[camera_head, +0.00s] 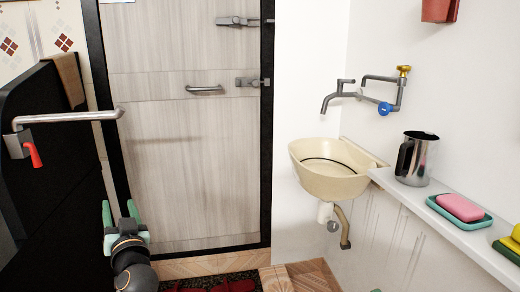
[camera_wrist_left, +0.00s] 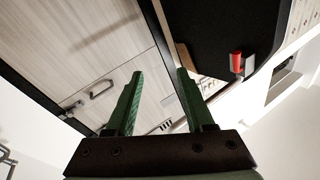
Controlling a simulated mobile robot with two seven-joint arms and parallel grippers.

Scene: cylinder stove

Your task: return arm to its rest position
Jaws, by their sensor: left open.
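My left gripper (camera_head: 121,216) is at the lower left of the head view, with green fingers pointing up. In the left wrist view its two green fingers (camera_wrist_left: 157,98) stand apart with nothing between them. It is open and empty, in front of the black panel and the left edge of the door. My left arm comes in from the bottom, below the gripper. My right gripper is not in either view.
A black panel (camera_head: 60,185) with a metal bar (camera_head: 70,118) and red lever (camera_head: 33,154) stands left. A closed wooden door (camera_head: 190,130) is behind. A cream basin (camera_head: 325,178), steel jug (camera_head: 413,160) and counter (camera_head: 450,235) are right. Red slippers (camera_head: 235,286) lie on the floor.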

